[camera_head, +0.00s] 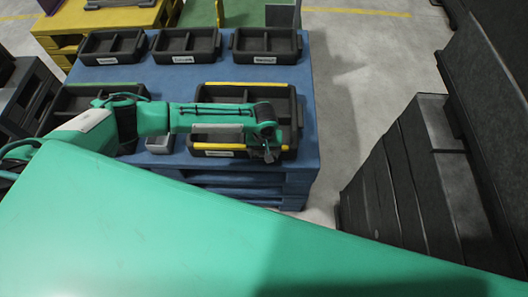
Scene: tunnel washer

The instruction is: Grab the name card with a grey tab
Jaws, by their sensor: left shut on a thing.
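My left gripper (269,150) reaches in from the left over the front right black tray. Its tips are at the tray's near right edge, beside the yellow bar. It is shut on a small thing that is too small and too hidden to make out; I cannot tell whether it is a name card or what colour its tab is. A white label (218,153) shows on the front of that tray (293,110). White labels also show on the back trays. My right gripper is not in view.
Three black trays (264,46) stand along the back of the blue pallet (311,100). Another tray (70,98) and a small grey box (159,145) are partly behind my arm. Dark stacked blocks (415,185) stand at the right, with clear floor (350,100) between.

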